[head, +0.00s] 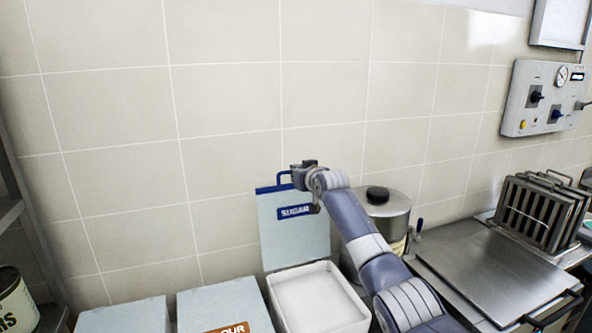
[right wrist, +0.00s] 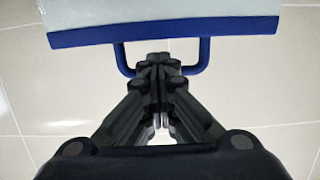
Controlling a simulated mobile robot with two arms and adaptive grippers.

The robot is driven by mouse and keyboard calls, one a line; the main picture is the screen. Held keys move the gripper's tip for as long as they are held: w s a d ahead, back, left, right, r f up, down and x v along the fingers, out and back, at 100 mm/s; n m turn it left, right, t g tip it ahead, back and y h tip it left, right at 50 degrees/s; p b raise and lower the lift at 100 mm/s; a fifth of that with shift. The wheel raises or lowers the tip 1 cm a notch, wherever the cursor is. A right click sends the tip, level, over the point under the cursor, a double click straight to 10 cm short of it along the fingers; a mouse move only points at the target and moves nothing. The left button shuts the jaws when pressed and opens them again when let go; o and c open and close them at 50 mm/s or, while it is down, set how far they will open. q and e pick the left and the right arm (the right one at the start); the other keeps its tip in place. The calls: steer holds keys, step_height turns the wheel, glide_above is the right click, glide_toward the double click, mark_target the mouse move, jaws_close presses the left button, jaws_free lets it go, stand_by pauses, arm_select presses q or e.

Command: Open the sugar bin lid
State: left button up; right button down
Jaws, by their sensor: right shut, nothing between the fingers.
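The sugar bin lid (head: 283,245) stands raised, close to upright, at the back of the sugar bin (head: 277,303), with the wall tiles behind it. It is pale grey with a blue SUGAR label and a blue top edge. The open bin shows white contents. My right gripper (head: 304,164) is at the lid's top edge, by the blue loop handle (head: 282,177). In the right wrist view, the closed fingers (right wrist: 158,62) overlap the middle of the handle (right wrist: 204,56), hiding that part; nothing is held between them. My left gripper is out of view.
A closed flour bin (head: 222,304) and another closed bin (head: 125,316) stand to the left. A metal canister (head: 385,212) stands right behind my right arm. Further right are a steel lid (head: 490,275) and a slotted rack (head: 540,210). A can (head: 15,300) sits far left.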

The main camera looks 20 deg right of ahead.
steer(key=shift+r, duration=0.2)
steer(key=c, duration=2.3)
jaws_free()
steer(key=shift+a, duration=0.1)
steer(key=o, duration=0.4)
steer(key=shift+c, duration=0.2)
